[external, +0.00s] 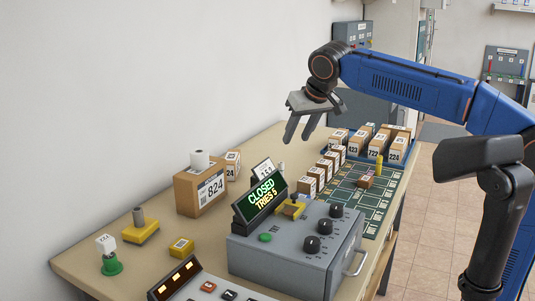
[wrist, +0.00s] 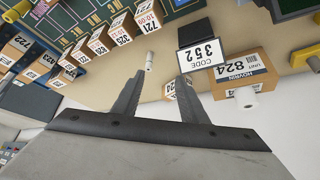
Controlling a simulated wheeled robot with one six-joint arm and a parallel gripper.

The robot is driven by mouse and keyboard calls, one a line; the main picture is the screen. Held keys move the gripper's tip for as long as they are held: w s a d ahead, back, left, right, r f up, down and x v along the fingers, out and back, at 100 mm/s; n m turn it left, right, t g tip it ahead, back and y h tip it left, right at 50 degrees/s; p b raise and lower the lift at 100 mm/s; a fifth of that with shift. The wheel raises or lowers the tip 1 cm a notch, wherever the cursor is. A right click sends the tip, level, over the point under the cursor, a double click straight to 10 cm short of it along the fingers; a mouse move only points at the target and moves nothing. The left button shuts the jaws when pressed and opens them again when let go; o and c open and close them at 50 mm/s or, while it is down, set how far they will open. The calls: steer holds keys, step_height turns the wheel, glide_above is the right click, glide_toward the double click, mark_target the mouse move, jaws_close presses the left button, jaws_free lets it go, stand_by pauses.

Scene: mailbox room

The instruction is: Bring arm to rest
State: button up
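My arm is blue with dark joints and reaches in from the right in the external view. My gripper (external: 303,127) hangs above the back part of the table (external: 85,255), pointing down. In the wrist view my gripper (wrist: 158,84) shows two dark fingers spread apart with nothing held between them. A small white cylinder (wrist: 149,62) shows beyond the fingertips, apart from them.
A grey box with black knobs (external: 300,255) and a sign reading CLOSED TRIES 5 (external: 260,203) stands at the front. Parcel 824 (external: 201,190) stands at left. Several small boxes (external: 323,172) line a green grid mat (external: 376,207). A wall rises behind.

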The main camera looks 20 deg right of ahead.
steer(key=shift+m+t+h, duration=0.7)
steer(key=shift+m+t, duration=0.1)
steer(key=shift+t, duration=0.1)
steer(key=s+d+f, duration=0.4)
steer(key=d, duration=0.4)
steer(key=s+d+f, duration=0.4)
steer(key=s+d, duration=0.1)
steer(key=d, duration=0.4)
steer(key=s+d+f, duration=0.4)
steer(key=d, duration=0.4)
steer(key=shift+s+d+f, duration=0.15)
steer(key=shift+s+d, duration=0.05)
steer(key=shift+s, duration=0.2)
steer(key=s+d+f+g, duration=0.1)
steer(key=s+d+f, duration=0.1)
steer(key=s+f, duration=0.4)
steer(key=s+d+f+g, duration=0.1)
steer(key=s+f, duration=0.5)
steer(key=f, duration=0.6)
steer(key=shift+d+f+m+g, duration=0.15)
steer(key=shift+d+m+g, duration=0.15)
steer(key=shift+d+g, duration=0.15)
